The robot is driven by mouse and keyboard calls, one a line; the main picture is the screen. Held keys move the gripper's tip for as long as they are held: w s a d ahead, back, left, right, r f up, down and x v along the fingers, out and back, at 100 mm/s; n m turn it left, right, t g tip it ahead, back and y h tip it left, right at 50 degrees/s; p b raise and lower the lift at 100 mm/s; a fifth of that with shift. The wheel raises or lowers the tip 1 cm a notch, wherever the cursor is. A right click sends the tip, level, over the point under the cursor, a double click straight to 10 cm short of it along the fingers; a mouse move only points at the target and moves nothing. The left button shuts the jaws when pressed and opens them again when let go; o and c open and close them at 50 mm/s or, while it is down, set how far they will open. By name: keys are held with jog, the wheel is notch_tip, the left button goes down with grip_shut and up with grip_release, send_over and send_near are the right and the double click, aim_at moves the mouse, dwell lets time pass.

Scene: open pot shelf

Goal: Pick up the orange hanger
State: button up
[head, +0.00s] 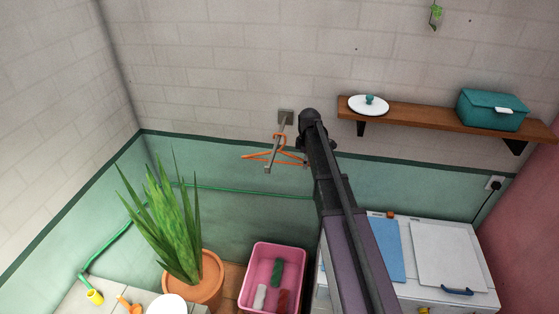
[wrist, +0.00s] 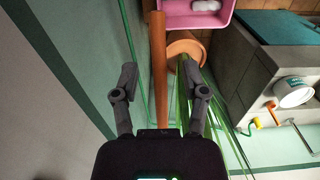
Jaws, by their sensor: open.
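The orange hanger (head: 262,156) hangs from a grey metal rod (head: 279,138) that sticks out from the wall. My arm covers the area just right of the hanger in the head view, and my gripper's fingers cannot be made out there. In the wrist view my gripper (wrist: 159,78) is open, with one dark finger on each side of an orange bar of the hanger (wrist: 159,50). The bar runs lengthwise between the fingers, with a visible gap on both sides. No contact with the fingers shows.
A wooden shelf (head: 425,117) with a white lid (head: 368,107) and a teal box (head: 492,110) is on the wall to the right. Below are a potted plant (head: 190,286), a pink tub (head: 247,290) and a white cabinet (head: 480,290). A green hose (head: 245,190) runs along the wall.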

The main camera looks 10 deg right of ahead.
dwell(0.5)
grip_shut()
jog(key=shift+r+p, duration=0.25)
jog(key=shift+p, duration=0.05)
